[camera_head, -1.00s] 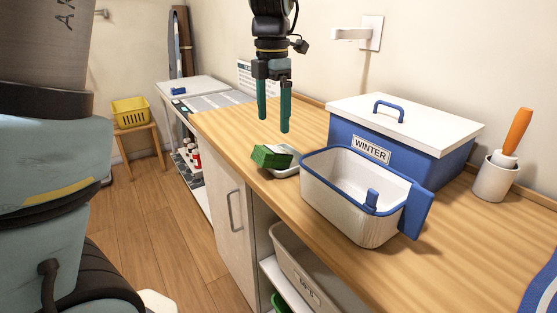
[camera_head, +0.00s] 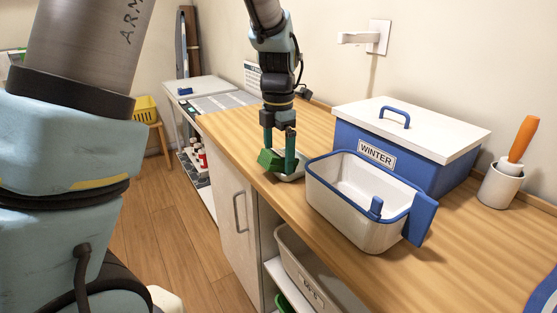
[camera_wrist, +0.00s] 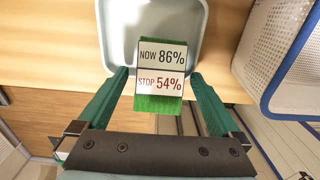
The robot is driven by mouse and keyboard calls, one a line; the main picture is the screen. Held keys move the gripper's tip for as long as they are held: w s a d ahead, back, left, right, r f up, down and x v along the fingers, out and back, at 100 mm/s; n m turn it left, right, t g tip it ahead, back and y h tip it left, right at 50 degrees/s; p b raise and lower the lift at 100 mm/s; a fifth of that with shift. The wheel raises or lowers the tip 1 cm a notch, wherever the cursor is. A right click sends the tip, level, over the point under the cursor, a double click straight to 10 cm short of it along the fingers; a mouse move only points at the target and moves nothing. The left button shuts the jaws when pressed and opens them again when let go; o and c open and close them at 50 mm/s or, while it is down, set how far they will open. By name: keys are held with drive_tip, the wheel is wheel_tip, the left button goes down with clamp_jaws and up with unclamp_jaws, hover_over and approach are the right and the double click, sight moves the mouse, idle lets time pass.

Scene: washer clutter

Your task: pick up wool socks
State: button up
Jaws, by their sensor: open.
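A green, block-like bundle (camera_head: 268,160), which I take to be the wool socks, sits at a small pale tray (camera_head: 293,176) on the wooden counter. In the wrist view the bundle (camera_wrist: 158,104) has a white label reading "NOW 86%" and "STOP 54%", and the tray (camera_wrist: 119,30) lies behind it. My gripper (camera_head: 279,160) is lowered over the bundle, with open teal fingers. In the wrist view the fingers (camera_wrist: 159,76) stand on either side of the bundle, with a small gap visible at each side.
A white, blue-rimmed basket (camera_head: 375,230) stands close right of the tray; its perforated wall shows in the wrist view (camera_wrist: 275,40). Behind it are a blue "WINTER" box (camera_head: 425,170) with a white lid and a cup (camera_head: 499,187) with an orange-handled tool. The counter's front edge is near the tray.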

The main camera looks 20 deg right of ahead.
drive_tip(key=shift+r, duration=0.1)
drive_tip(key=c, duration=1.5)
